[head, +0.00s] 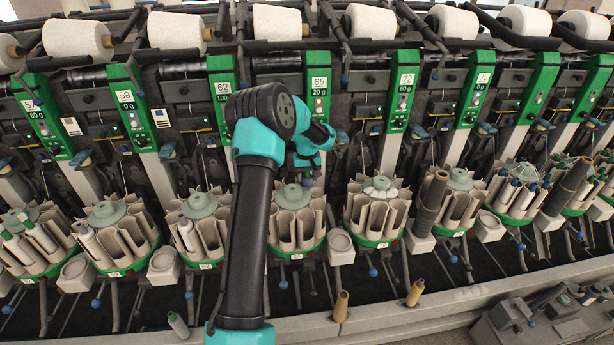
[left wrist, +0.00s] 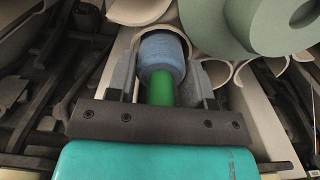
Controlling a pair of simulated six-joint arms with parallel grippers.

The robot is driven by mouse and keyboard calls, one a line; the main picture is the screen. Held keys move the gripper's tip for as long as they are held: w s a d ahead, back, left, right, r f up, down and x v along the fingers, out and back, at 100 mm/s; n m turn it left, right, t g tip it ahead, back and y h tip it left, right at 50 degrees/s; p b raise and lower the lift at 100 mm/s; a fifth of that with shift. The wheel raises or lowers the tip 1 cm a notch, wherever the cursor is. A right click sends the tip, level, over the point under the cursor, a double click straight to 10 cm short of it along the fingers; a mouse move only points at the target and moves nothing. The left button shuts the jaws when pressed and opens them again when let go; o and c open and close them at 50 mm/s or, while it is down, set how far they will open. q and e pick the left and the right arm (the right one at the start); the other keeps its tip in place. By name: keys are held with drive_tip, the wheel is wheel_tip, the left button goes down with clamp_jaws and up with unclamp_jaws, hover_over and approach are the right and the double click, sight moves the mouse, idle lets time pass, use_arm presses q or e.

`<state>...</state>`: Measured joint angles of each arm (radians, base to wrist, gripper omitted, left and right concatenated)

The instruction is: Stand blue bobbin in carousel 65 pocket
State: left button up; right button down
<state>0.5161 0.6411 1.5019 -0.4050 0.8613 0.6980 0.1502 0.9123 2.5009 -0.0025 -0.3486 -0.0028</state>
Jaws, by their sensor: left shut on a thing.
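The blue bobbin (left wrist: 162,55) shows in the left wrist view, with the green part of its tube (left wrist: 160,90) nearer to my gripper. My left gripper (left wrist: 160,75) is shut on it, one grey finger on each side. Its far end lies at the curved cream wall of a pocket (left wrist: 170,30); I cannot tell how deep it reaches in. Carousel 65 (head: 297,222), below the label 65, has cream pockets and a green hub, which also shows in the left wrist view (left wrist: 240,25). In the head view my left gripper (head: 305,168) is above this carousel, its fingers and the bobbin mostly hidden.
Neighbouring carousels stand left (head: 197,228) and right (head: 377,212), some with bobbins. Brown tubes stand on the front ledge (head: 340,307), (head: 415,292). A grey bobbin (head: 178,325) is at the lower left. Green panels (head: 318,85) and white yarn cones (head: 277,22) line the back.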

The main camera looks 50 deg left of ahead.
use_arm(q)
drive_tip(key=o, duration=0.9)
drive_tip(key=shift+r, duration=0.1)
wheel_tip(320, 180, up, 17)
drive_tip(key=shift+r, duration=0.15)
idle(0.9)
